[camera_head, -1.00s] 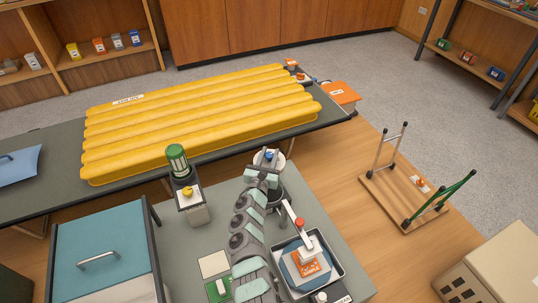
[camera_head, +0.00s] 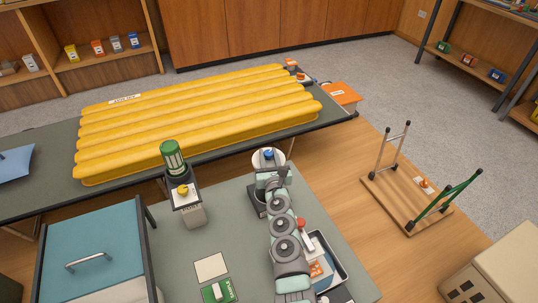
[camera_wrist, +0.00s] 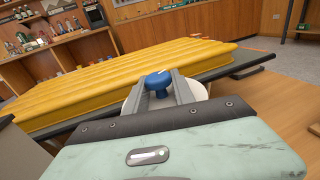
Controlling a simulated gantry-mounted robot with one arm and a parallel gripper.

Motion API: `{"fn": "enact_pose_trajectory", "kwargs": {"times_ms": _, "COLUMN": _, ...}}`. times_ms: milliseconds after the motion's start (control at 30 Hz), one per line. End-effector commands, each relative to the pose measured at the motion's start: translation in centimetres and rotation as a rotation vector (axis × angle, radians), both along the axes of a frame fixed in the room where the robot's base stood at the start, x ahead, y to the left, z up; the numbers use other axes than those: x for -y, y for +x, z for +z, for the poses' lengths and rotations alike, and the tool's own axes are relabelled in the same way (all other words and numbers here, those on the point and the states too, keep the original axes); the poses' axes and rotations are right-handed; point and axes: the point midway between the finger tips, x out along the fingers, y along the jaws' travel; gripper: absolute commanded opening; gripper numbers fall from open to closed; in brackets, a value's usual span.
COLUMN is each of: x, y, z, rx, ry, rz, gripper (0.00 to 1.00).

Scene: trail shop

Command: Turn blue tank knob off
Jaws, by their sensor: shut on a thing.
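The blue knob (camera_head: 268,154) stands upright on a white round body, seen as the tank, at the far edge of the near grey table. The white body (camera_head: 258,158) is partly hidden by my gripper (camera_head: 270,172). In the wrist view the blue knob (camera_wrist: 158,79) sits between the two grey fingers of my gripper (camera_wrist: 158,92), which are shut on it from its sides. A small white mark shows on the knob's top. The white body shows on both sides of the fingers.
A large yellow ribbed mat (camera_head: 195,125) lies on the long table just behind. A stand with a green cylinder and a yellow knob (camera_head: 182,189) is to the left. A blue-lidded box (camera_head: 95,235) is further left. A tray (camera_head: 334,262) lies right, partly behind my arm.

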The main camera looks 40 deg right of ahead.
Motion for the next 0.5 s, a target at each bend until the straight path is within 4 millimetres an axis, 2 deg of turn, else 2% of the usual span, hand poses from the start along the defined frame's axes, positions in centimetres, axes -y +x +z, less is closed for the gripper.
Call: {"fn": "enact_pose_trajectory", "kwargs": {"times_ms": 500, "x": 0.3, "y": 0.2, "z": 2.1, "rx": 0.029, "ry": -0.023, "rz": 0.185, "gripper": 0.0}}
